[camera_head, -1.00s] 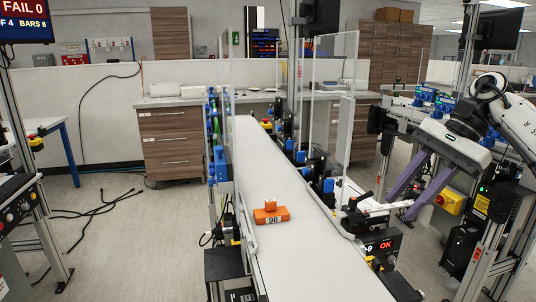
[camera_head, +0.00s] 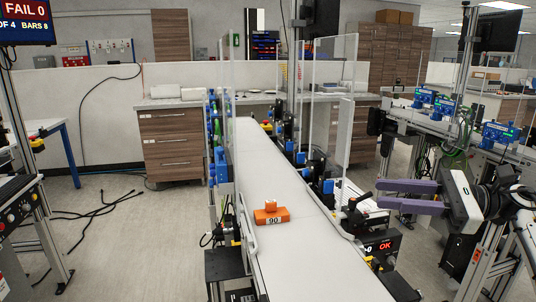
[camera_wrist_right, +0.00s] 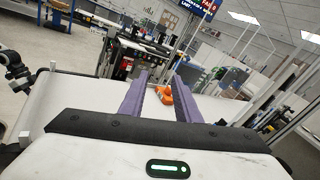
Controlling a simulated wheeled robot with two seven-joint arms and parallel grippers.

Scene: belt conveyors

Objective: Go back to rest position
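My right gripper (camera_head: 378,195) is at the right of the head view, beside the belt, with its two purple fingers pointing left. The fingers are apart with nothing between them. In the right wrist view the same fingers (camera_wrist_right: 160,82) stand apart, and the orange block (camera_wrist_right: 165,95) shows beyond them, not touched. In the head view the orange block (camera_head: 272,216), marked 90, rests on the white conveyor belt (camera_head: 300,268) with a smaller orange part on top. My left gripper does not show.
Clear upright panels (camera_head: 345,130) line the belt farther back. A second conveyor with blue devices (camera_head: 425,97) runs at the right. A FAIL screen (camera_head: 27,22) hangs at upper left.

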